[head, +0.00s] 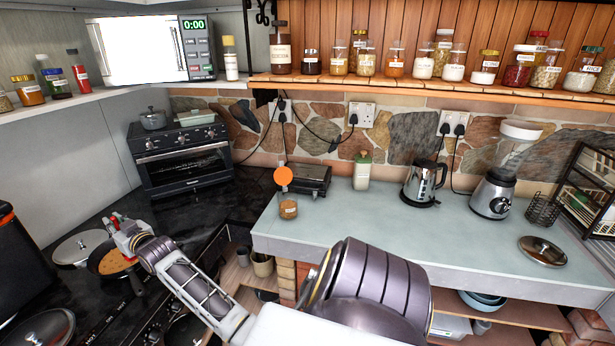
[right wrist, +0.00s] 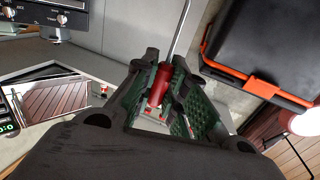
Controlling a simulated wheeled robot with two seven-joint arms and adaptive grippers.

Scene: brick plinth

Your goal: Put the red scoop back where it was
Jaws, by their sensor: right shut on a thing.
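My right gripper (head: 122,230) is at the left of the head view, above or beside the frying pan (head: 97,262) on the black hob. In the right wrist view it is shut on the red handle of the scoop (right wrist: 160,86). A thin metal shaft runs up from the handle and out of the frame. The scoop's bowl is out of that view, and I cannot make it out in the head view. The pan holds something orange-brown. My left gripper is not in view.
A metal lid (head: 80,248) lies beside the pan. A black oven (head: 184,156) stands behind the hob. The pale counter (head: 345,215) at right holds a brown-filled jar (head: 288,208), a kettle (head: 423,183) and a blender (head: 493,193); its middle front is clear.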

